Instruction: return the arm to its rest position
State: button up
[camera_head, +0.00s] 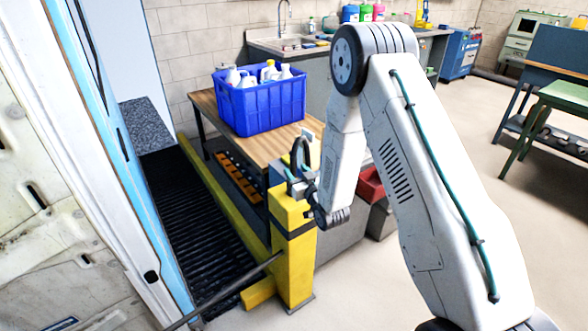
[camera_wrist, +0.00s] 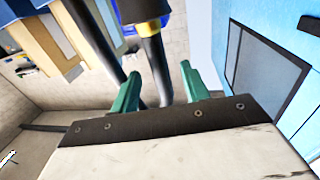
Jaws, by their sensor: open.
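My arm rises from the lower right of the head view and bends down at its elbow. My gripper (camera_head: 299,168) is over the top of a yellow post (camera_head: 293,255), small and partly hidden by its own wrist parts. In the wrist view, the two green fingers of my gripper (camera_wrist: 160,82) stand apart. A dark rod with a yellow collar (camera_wrist: 155,55) shows between them, seemingly beyond the fingertips. I cannot tell whether they touch it.
A wooden table (camera_head: 205,103) with a blue crate (camera_head: 262,112) of bottles stands behind the post. A dark rod (camera_head: 225,292) slants from the post to the lower left. A white and blue panel (camera_head: 110,150) stands at left.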

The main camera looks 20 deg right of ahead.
jog(key=s+d+r+g+h, duration=0.15)
jog(key=s+r+g, duration=0.25)
jog(key=s+r, duration=0.4)
jog(key=s+d+r+g+h, duration=0.15)
jog(key=s+r+g, duration=0.3)
jog(key=r, duration=0.55)
jog(key=s+r+g, duration=0.2)
jog(key=s+r, duration=0.1)
jog(key=s, duration=0.8)
jog(key=s+r+m+g, duration=0.1)
jog(key=s+r+g, duration=0.1)
jog(key=s, duration=0.9)
jog(key=s+r+g, duration=0.3)
jog(key=s+g, duration=0.1)
jog(key=s, duration=0.7)
jog(key=shift+s+a+r+m, duration=0.15)
jog(key=shift+a+r+m, duration=0.05)
jog(key=shift+r+m, duration=0.2)
jog(key=shift+c, duration=1.1)
jog(key=shift+a, duration=0.1)
